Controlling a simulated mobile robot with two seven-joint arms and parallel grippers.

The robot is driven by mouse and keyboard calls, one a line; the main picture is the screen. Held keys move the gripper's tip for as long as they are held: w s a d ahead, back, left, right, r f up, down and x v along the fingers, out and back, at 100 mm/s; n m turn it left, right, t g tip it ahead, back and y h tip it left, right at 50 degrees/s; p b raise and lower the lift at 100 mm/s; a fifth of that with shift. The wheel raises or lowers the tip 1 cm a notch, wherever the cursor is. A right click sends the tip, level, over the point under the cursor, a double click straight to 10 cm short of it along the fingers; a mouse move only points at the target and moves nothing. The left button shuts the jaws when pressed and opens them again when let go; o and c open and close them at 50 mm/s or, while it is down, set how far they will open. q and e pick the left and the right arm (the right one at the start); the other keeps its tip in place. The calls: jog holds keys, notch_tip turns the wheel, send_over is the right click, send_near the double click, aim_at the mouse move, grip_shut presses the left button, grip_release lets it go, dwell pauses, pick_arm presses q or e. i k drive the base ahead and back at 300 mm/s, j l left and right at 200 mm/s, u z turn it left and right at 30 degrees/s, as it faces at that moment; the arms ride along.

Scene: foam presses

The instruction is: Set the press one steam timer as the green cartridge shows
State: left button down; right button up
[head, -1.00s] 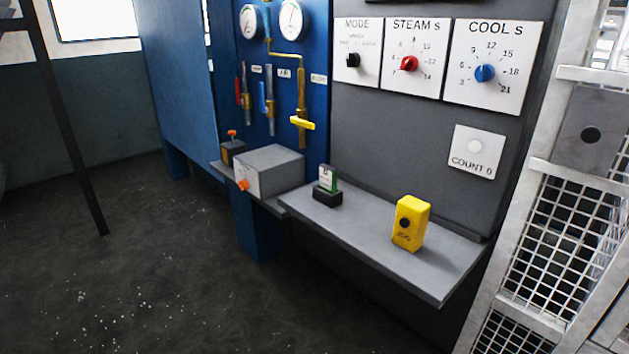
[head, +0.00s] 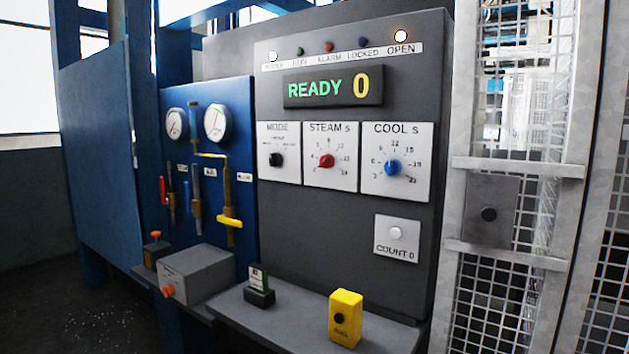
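The STEAM s plate (head: 330,139) is on the grey control panel, between the MODE and COOL s plates. Its red knob (head: 326,160) sits at the middle of a ring of numbers; the pointer's exact setting is too small to read. Neither of my grippers shows in the head view.
A display (head: 333,87) reads READY 0, with the OPEN lamp (head: 400,36) lit above it. The blue COOL knob (head: 392,167) and black MODE knob (head: 276,159) flank the red one. A yellow box (head: 345,317) and grey box (head: 197,273) stand below. A mesh fence (head: 516,150) bounds the right.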

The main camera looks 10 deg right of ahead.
aim_at(325, 161)
jog(key=z, duration=0.45)
jog(key=i+j+z, duration=0.15)
jog(key=j+z, duration=0.2)
jog(key=i+j+z, duration=0.1)
jog(key=j+z, duration=0.3)
jog(key=i+j+z, duration=0.2)
jog(key=j, duration=0.65)
jog(key=j+z, duration=0.2)
jog(key=j, duration=0.6)
jog(key=k, duration=0.05)
